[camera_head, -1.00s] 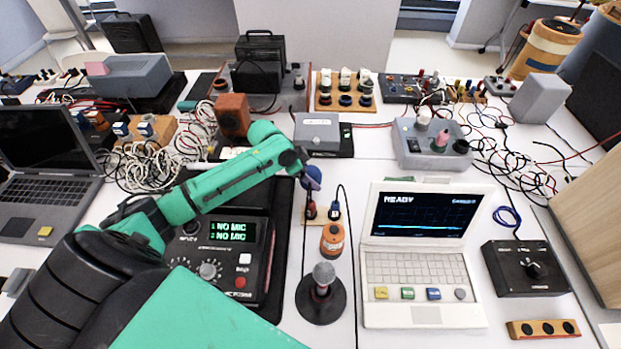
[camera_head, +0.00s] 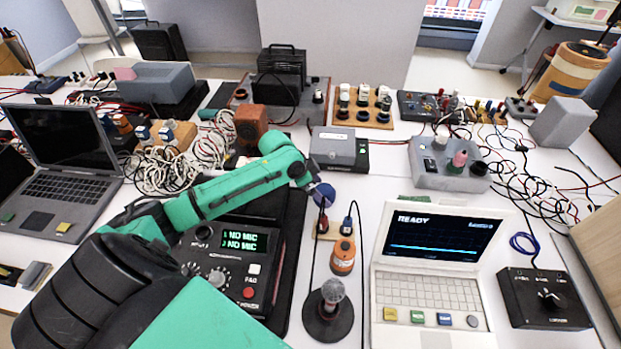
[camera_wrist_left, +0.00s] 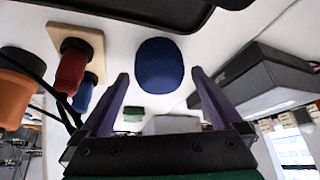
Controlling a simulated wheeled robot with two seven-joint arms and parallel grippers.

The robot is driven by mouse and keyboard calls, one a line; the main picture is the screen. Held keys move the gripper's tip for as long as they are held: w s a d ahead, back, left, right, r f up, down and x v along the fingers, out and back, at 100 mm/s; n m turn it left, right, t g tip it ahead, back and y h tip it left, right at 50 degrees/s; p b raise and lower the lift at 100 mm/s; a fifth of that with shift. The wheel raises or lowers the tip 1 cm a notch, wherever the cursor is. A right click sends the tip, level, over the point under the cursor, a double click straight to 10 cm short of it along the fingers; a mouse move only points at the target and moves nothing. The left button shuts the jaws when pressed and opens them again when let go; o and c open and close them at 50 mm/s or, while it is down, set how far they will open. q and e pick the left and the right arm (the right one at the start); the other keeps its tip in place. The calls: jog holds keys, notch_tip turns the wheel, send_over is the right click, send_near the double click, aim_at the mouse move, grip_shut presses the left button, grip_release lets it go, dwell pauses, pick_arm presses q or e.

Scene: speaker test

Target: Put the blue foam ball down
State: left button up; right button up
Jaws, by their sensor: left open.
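The blue foam ball (camera_head: 324,193) shows in the head view at the end of my left arm, partly hidden by the gripper. In the left wrist view the ball (camera_wrist_left: 159,62) lies just beyond the fingertips, against the white table, with a gap to each finger. My left gripper (camera_wrist_left: 160,78) is open, one purple finger on each side below the ball. In the head view the gripper (camera_head: 319,190) is small and its fingers are hard to make out. My right gripper is not in view.
A wooden block with a red and a blue plug (camera_head: 346,226), an orange object (camera_head: 342,256) and a microphone on a round stand (camera_head: 328,315) stand close by. The white laptop (camera_head: 432,250) is to the right. A grey box (camera_head: 339,147) lies behind. A black mixer (camera_head: 232,250) sits below my arm.

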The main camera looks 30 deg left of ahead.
pick_arm(q)
jog(key=v, duration=0.9)
jog(key=shift+s+r, duration=0.1)
